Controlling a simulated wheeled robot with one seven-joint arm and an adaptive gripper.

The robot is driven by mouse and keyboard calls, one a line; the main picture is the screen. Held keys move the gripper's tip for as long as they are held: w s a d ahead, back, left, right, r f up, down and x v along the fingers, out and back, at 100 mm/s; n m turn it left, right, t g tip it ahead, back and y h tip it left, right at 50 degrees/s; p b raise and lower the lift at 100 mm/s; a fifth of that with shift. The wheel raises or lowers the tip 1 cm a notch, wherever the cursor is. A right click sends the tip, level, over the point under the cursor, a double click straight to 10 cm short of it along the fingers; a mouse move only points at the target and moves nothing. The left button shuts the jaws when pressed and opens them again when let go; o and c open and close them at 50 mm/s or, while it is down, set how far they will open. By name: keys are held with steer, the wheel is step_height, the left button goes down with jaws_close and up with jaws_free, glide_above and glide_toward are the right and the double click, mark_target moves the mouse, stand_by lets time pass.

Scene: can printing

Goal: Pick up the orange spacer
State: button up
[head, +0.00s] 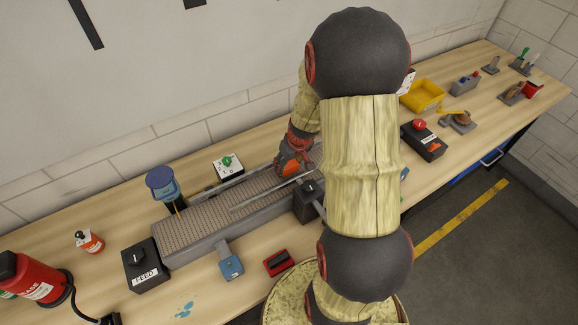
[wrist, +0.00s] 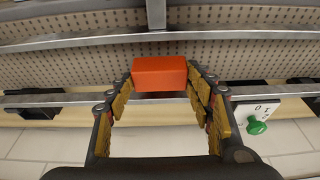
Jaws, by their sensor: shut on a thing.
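The orange spacer (wrist: 160,73) is a small rectangular block, seen in the wrist view between the two fingertips of my gripper (wrist: 160,80). The fingers press on its left and right ends, so my gripper is shut on it. Behind it in that view are the dotted conveyor belt (wrist: 230,66) and a metal rail (wrist: 60,98). I cannot tell whether the spacer touches the belt.
The conveyor (head: 200,211) runs along the bench, with metal guide rails above it. A white box with a green knob (head: 228,167) stands behind it. A blue-topped post (head: 161,184), a black FEED box (head: 145,265) and a red block (head: 278,262) stand nearby.

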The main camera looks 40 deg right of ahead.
steer(key=s+a+r, duration=0.8)
steer(key=s+r, duration=0.3)
steer(key=shift+s+r+p, duration=0.15)
steer(key=shift+r+p, duration=0.1)
steer(key=shift+p, duration=0.15)
steer(key=shift+a, duration=0.1)
